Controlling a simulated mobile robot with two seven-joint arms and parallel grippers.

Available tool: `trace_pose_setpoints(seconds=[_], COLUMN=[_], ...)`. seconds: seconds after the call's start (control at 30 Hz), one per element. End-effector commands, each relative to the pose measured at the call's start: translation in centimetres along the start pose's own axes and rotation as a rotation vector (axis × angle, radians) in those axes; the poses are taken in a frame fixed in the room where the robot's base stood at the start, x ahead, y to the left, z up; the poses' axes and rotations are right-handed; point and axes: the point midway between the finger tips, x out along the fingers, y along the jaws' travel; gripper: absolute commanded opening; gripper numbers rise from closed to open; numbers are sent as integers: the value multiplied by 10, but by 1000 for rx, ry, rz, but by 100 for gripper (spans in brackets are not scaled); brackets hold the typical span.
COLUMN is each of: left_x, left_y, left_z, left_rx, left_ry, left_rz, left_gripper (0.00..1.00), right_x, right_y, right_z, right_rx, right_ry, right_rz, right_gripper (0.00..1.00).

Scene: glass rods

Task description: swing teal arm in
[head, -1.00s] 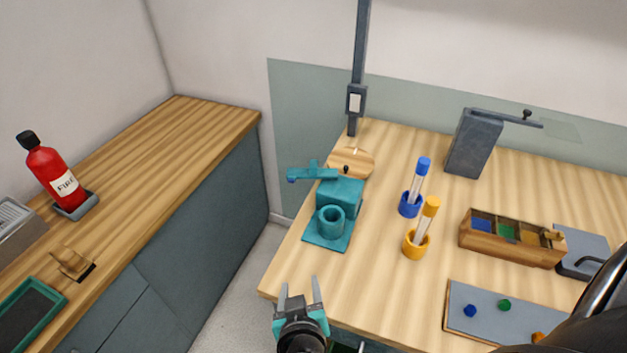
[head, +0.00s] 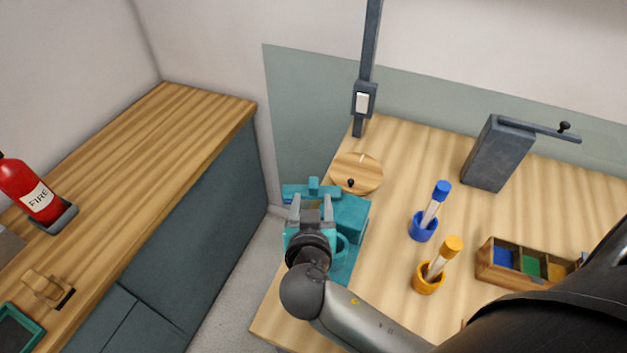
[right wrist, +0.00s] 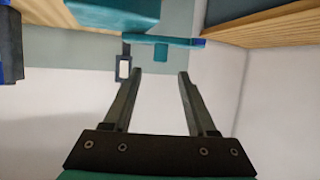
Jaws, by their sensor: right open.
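The teal fixture (head: 353,214) stands at the left end of the wooden workbench, with a ring-shaped holder (head: 342,246) at its front. Its teal arm (head: 297,190) sticks out to the left past the block, over the bench's left edge. My right gripper (head: 311,200) is open and empty, just in front of the teal arm, and hides part of the fixture. In the right wrist view the teal arm (right wrist: 175,42) crosses beyond the open fingertips (right wrist: 160,74), apparently apart from them. My left gripper is not in view.
A round wooden piece (head: 362,172) lies behind the fixture. A blue holder (head: 422,230) and a yellow holder (head: 428,281), each with a capped tube, stand to the right. A dark post (head: 366,60) rises behind. A gap separates the bench from the left counter (head: 160,150).

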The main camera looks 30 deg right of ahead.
Motion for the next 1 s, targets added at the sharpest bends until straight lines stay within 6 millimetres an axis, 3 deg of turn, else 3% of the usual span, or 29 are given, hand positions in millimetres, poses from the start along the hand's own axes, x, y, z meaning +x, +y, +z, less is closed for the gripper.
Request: trace_pose_setpoints(seconds=[0.2, 0.4, 0.87, 1.0], left_x=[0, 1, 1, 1], left_y=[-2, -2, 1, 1], left_z=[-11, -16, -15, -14], left_rx=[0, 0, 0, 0], left_ry=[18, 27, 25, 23], left_rz=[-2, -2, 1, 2], left_gripper=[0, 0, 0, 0], right_x=[44, 71, 82, 82], right_y=[0, 0, 0, 0], right_z=[-1, 0, 0, 0], right_rx=[-2, -2, 1, 1], right_ry=[3, 1, -1, -1], right_rz=[2, 1, 0, 0], right_gripper=[57, 57, 57, 44])
